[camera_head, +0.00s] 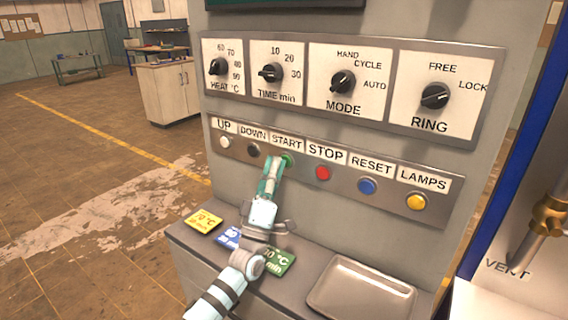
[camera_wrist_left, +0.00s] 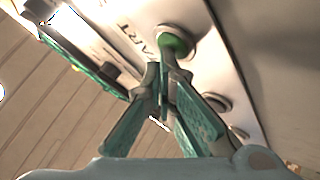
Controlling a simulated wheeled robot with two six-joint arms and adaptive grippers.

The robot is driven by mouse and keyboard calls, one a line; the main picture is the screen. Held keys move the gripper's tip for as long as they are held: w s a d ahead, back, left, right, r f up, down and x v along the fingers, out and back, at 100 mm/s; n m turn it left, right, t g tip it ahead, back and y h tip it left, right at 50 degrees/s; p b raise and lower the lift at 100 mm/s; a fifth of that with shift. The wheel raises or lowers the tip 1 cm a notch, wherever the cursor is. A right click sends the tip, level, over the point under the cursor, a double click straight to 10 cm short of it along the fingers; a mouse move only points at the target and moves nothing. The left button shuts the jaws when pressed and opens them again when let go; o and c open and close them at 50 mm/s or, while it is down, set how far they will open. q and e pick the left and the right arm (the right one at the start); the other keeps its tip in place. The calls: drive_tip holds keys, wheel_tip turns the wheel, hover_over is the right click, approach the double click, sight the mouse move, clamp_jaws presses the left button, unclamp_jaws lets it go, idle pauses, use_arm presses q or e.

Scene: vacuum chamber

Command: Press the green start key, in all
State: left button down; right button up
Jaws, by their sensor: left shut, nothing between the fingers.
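The green start key (camera_head: 288,160) sits under the START label in the lower row of the panel. In the left wrist view the green key (camera_wrist_left: 176,42) shows just beyond my fingertips. My left gripper (camera_head: 279,164) is shut and empty, with its tips at the green key, partly covering it in the head view. In the left wrist view the closed fingertips (camera_wrist_left: 163,75) point at the lower edge of the key. I cannot tell whether they touch it. My right gripper is not in view.
Close by are the black DOWN key (camera_head: 253,150) and the red STOP key (camera_head: 322,173). Above is a knob panel (camera_head: 334,88). Below, a ledge holds yellow (camera_head: 203,220), blue and green cards and a metal tray (camera_head: 361,290).

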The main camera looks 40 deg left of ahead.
use_arm(q)
drive_tip(key=shift+w, duration=0.1)
idle(0.4)
drive_tip(key=shift+s+p, duration=0.7)
drive_tip(key=shift+s, duration=0.15)
drive_tip(key=s+p, duration=0.3)
drive_tip(key=s, duration=0.2)
drive_tip(key=shift+d, duration=0.1)
idle(0.6)
